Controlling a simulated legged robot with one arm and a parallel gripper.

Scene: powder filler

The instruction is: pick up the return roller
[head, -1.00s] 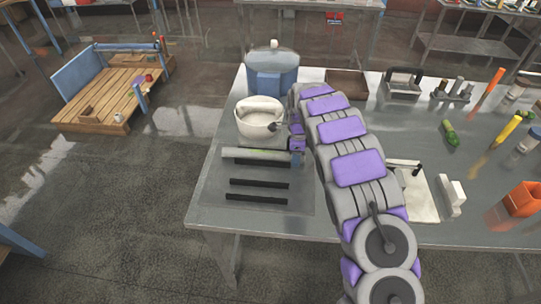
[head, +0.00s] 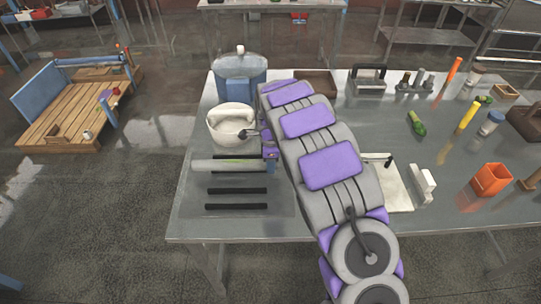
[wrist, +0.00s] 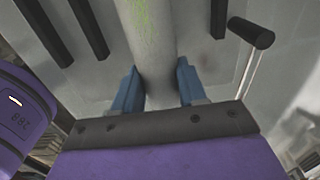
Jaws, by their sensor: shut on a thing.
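The return roller is a long pale grey cylinder (head: 228,165) with a faint green streak. It lies level along the far side of the dark strips, near the table's left end. In the wrist view the roller (wrist: 156,45) runs up between the two blue fingers of my gripper (wrist: 158,88), which are shut on its near end. In the head view my gripper (head: 270,158) is at the roller's right end, partly hidden by my arm. I cannot tell whether the roller is clear of the surface.
A white pot (head: 231,125) stands just behind the roller, and a blue lidded drum (head: 240,78) behind that. Black strips (head: 237,191) lie in front. A white board (head: 398,187) and an orange box (head: 491,179) are to the right. The table's left front corner is bare.

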